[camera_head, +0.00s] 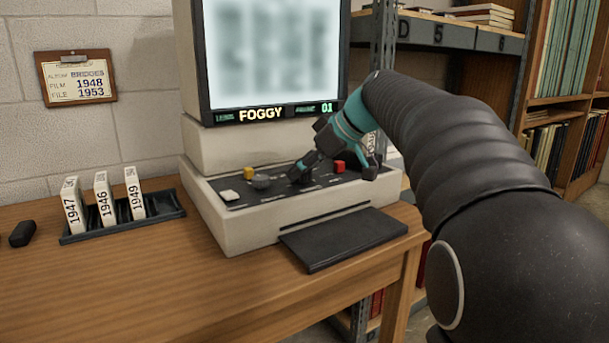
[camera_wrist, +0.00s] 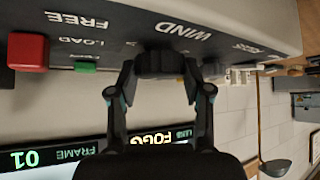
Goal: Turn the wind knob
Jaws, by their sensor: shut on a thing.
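The microfilm reader's wind knob (camera_wrist: 160,64) is dark and round, and it sits by the WIND label in the wrist view. My gripper (camera_wrist: 161,82) is shut on it, one finger on each side. In the head view my gripper (camera_head: 303,169) comes down onto the reader's control panel from the right and hides most of the knob. The reader's screen (camera_head: 273,50) is blurred. The strip under it reads FOGGY and 01.
The panel also bears a red button (camera_head: 339,166), a yellow button (camera_head: 248,172), a grey knob (camera_head: 261,181) and a white button (camera_head: 229,195). A rack (camera_head: 120,226) of labelled boxes stands left. A dark flat plate (camera_head: 343,238) lies in front. Shelving (camera_head: 440,34) stands right.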

